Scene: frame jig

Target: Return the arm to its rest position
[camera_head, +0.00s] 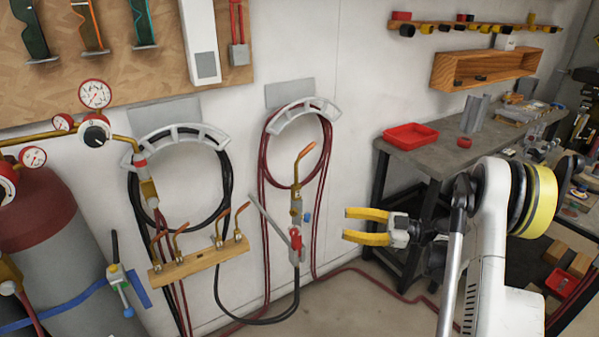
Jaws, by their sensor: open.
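My gripper (366,227) is at the right of centre in the head view, at the end of my white arm (495,235). Its two yellow fingers point left and stand apart, with nothing between them. It is in the air in front of the dark workbench, near the red hose hung on the wall. My arm comes in from the lower right, with a yellow band at a joint.
A workbench (455,150) with a red tray (410,136) stands behind my gripper. A red hose (375,273) runs along the floor.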

